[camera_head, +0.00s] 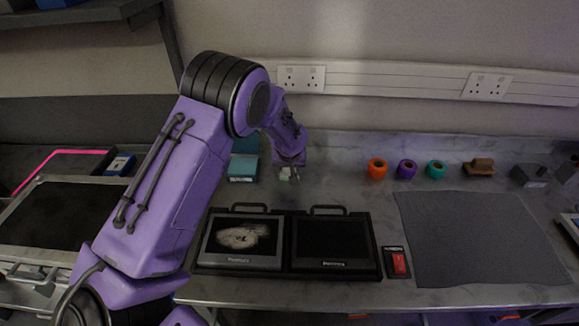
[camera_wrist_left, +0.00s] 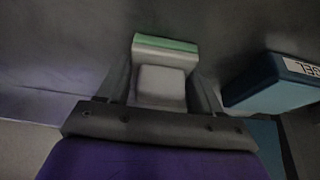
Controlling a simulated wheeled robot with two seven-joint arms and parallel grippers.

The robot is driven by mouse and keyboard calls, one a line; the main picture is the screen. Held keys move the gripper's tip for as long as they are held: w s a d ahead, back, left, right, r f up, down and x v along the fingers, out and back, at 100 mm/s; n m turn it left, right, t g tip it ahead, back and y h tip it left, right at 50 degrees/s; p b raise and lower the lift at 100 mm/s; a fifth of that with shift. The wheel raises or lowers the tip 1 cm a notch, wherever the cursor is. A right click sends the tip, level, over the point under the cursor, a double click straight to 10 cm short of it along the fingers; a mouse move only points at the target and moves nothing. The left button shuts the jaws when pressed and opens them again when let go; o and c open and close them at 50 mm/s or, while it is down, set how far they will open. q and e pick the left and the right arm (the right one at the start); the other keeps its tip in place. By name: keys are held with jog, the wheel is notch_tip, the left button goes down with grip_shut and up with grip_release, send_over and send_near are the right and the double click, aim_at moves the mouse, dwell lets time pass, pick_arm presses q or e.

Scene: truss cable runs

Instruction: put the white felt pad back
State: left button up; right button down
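My left gripper (camera_head: 288,172) points down at the back of the counter. In the left wrist view a white block with a pale green edge, likely the white felt pad (camera_wrist_left: 160,84), lies between the two fingers of my left gripper (camera_wrist_left: 161,76). A finger stands close on each side of it, and whether they press on it I cannot tell. In the head view only a small pale bit of the pad (camera_head: 285,174) shows under the gripper. Whether it rests on the counter is unclear. My right gripper is not in view.
A teal box (camera_head: 243,167) stands just left of the gripper and shows in the wrist view as a box marked GEL (camera_wrist_left: 275,85). Two framed black screens (camera_head: 240,262) lie in front. Orange, purple and teal rings (camera_head: 377,168), a brown block (camera_head: 480,167) and a grey mat (camera_head: 480,240) are right.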

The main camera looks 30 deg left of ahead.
pick_arm(q)
jog(key=o, duration=0.4)
jog(key=shift+s+r, duration=0.1)
jog(key=shift+s, duration=0.05)
jog(key=b+v, duration=0.1)
jog(key=v, duration=1.1)
jog(key=shift+r+b, duration=0.1)
jog(key=shift+b, duration=0.2)
